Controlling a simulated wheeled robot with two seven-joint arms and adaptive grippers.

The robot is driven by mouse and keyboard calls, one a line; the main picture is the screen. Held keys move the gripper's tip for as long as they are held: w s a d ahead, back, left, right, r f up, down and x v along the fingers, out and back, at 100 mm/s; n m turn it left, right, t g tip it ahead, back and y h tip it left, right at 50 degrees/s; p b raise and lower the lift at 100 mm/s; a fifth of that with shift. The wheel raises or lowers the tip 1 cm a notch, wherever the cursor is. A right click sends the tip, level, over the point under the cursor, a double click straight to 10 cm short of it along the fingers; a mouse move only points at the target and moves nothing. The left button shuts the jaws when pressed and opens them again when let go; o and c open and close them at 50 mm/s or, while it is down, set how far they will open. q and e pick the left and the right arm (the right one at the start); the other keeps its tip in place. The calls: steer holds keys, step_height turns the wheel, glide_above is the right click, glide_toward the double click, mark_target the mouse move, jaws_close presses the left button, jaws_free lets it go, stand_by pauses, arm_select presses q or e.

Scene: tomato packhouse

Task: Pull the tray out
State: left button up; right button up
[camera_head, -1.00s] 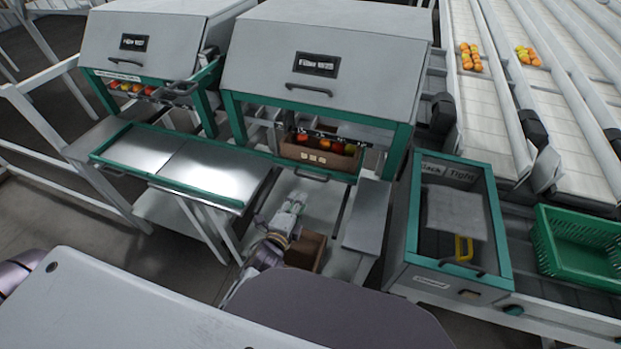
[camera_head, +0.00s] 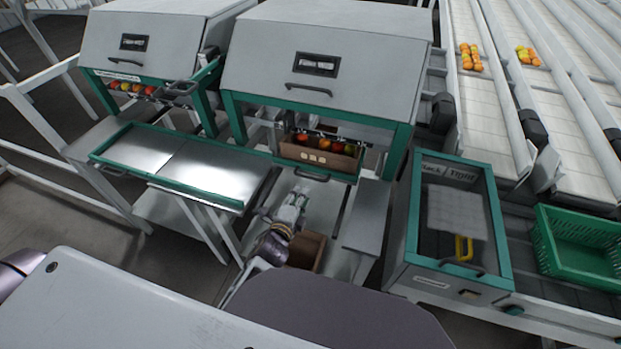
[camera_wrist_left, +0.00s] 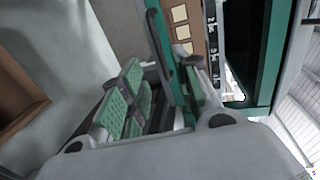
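The tray shows as a green front rim (camera_head: 342,179) with a dark bar handle (camera_head: 312,177), under the middle grey-hooded filler. A brown box with tomatoes (camera_head: 322,159) stands just behind the rim. My left gripper (camera_head: 298,196) is below and slightly left of the handle. In the left wrist view my left gripper (camera_wrist_left: 160,100) is open, its green-padded fingers apart. The dark handle (camera_wrist_left: 160,42) and green rim lie just ahead of the fingers; I cannot tell whether they touch. My right gripper is not in view.
A green-rimmed metal tray (camera_head: 205,170) sticks out at the left. A brown box (camera_head: 305,250) lies below my left gripper. A grey shelf (camera_head: 367,215) and a green-framed bin (camera_head: 408,235) stand to the right, with a green crate (camera_head: 585,262) beyond.

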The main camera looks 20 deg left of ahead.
mark_target(311, 178)
arm_select(q)
steer(key=shift+w+d+f+b, duration=0.1)
steer(key=shift+w+f, duration=0.25)
steer(key=shift+w, duration=1.4)
steer(key=shift+w+d+f+b, duration=0.15)
steer(key=shift+w+f, duration=0.2)
steer(key=shift+w, duration=1.35)
steer(key=shift+w+a+f+b, duration=0.1)
steer(key=shift+w+f, duration=0.25)
steer(key=shift+w, duration=1.4)
steer(key=shift+c, duration=0.4)
jaws_close()
